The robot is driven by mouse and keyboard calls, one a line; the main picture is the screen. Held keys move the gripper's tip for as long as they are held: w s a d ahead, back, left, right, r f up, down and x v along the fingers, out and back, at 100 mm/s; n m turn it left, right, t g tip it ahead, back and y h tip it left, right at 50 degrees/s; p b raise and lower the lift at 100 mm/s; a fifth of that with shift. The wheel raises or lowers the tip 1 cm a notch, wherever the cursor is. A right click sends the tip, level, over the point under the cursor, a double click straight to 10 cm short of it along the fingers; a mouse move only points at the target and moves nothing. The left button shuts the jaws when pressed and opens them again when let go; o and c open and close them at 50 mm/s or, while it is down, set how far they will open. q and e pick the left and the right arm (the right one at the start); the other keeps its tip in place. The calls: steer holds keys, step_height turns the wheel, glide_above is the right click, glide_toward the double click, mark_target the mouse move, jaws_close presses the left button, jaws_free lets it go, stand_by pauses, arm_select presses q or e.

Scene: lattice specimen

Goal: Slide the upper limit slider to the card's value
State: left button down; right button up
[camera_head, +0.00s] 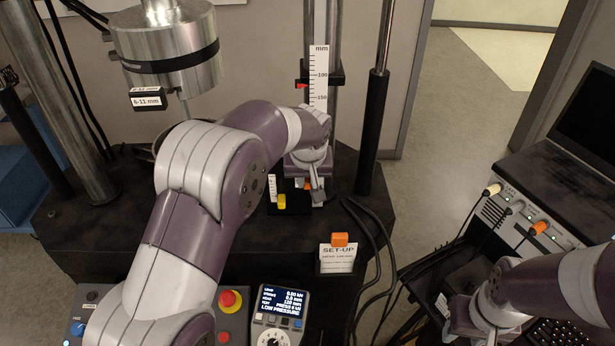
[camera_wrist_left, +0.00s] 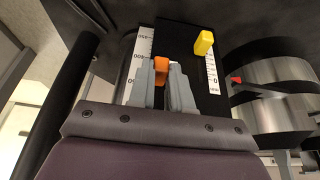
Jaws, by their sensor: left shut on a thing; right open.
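My left gripper (camera_head: 316,193) is low on the test frame, at the foot of the tall white mm scale (camera_head: 318,80). In the left wrist view its two grey fingers (camera_wrist_left: 165,84) are shut on an orange slider knob (camera_wrist_left: 162,64) beside the numbered scale (camera_wrist_left: 143,58). Part of the orange knob also shows in the head view (camera_head: 307,184). The set-up card (camera_head: 337,259) stands in front, under an orange clip; its small print is unreadable. My right gripper (camera_head: 466,326) is low on the right, empty, its fingertips hard to make out.
A yellow knob (camera_head: 282,201) sits on a black plate left of my left gripper; it also shows in the wrist view (camera_wrist_left: 204,43). A red pointer (camera_head: 301,86) is beside the tall scale. Black cables (camera_head: 368,240) hang right of the card. A control panel (camera_head: 275,315) stands in front.

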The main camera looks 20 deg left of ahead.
stand_by(0.7)
arm_select(q)
steer(key=c, duration=1)
jaws_free()
steer(key=shift+o, duration=0.2)
steer(key=shift+w, duration=0.15)
steer(key=p+v, duration=0.3)
steer(key=v, duration=0.3)
